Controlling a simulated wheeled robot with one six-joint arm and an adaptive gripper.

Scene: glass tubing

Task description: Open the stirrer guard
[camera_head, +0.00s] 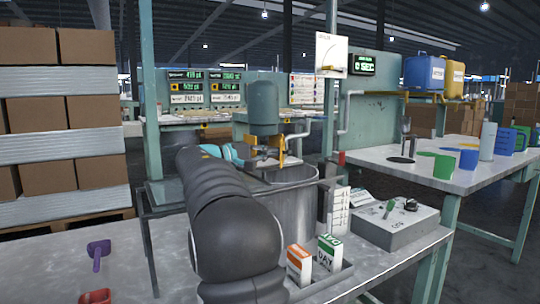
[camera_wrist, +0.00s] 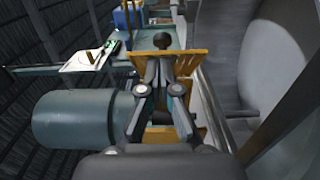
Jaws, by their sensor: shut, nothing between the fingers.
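The stirrer stands on the bench, with a green motor housing (camera_head: 264,107) above a large steel vat (camera_head: 296,212). A yellow guard part (camera_head: 281,148) sits beside the motor, over the vat. In the wrist view the yellow guard (camera_wrist: 198,62) is a flat plate close to my fingers, with a dark round knob (camera_wrist: 163,40) just past the fingertips. My gripper (camera_wrist: 166,68) is shut and empty; I cannot tell whether it touches the plate or knob. In the head view my arm hides part of the vat, and the gripper (camera_head: 240,153) shows only partly by the rim.
A grey control box (camera_head: 397,224) and small cartons (camera_head: 328,252) stand on the bench to the right of the vat. A purple tool (camera_head: 98,252) lies at the left. A side table (camera_head: 400,165) holds cups and jugs. Stacked boxes (camera_head: 62,110) stand at the far left.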

